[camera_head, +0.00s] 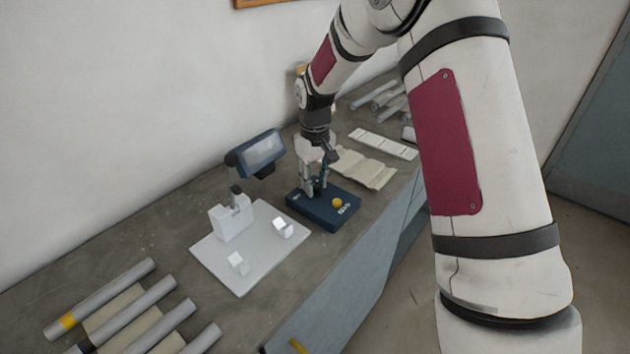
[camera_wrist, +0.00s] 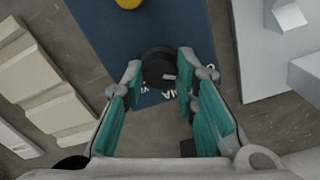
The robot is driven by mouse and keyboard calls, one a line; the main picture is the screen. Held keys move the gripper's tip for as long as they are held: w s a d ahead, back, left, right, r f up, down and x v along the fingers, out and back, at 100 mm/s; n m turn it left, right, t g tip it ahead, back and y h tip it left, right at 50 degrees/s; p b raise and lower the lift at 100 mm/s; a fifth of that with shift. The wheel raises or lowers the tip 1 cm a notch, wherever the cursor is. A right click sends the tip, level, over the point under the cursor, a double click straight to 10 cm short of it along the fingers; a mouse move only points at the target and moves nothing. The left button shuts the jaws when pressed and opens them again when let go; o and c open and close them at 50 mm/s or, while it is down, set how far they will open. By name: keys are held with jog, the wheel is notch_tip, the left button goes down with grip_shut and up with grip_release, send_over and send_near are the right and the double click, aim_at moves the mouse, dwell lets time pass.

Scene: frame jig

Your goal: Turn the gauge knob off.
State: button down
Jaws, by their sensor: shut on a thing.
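The gauge knob (camera_wrist: 158,64) is a round black knob with a small pale mark near its rim, on a dark blue control box (camera_head: 322,213). The box also shows in the wrist view (camera_wrist: 90,22). My gripper (camera_head: 313,190) points down over the left part of the box. In the wrist view its fingertips (camera_wrist: 160,76) are on either side of the knob and shut on it. In the head view the fingers mostly hide the knob. Some white lettering on the box beside the knob is partly covered by the fingers.
A yellow button (camera_head: 337,202) is on the same box. Left of it stands a white jig plate (camera_head: 228,268) with white blocks and a tilted display (camera_head: 262,153). A beige folded pad (camera_head: 366,168) lies to the right. Grey tubes (camera_head: 110,293) lie at the front left.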

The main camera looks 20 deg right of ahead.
aim_at(315, 185)
jog(key=c, duration=1.3)
grip_release()
jog(key=shift+r, duration=6.05)
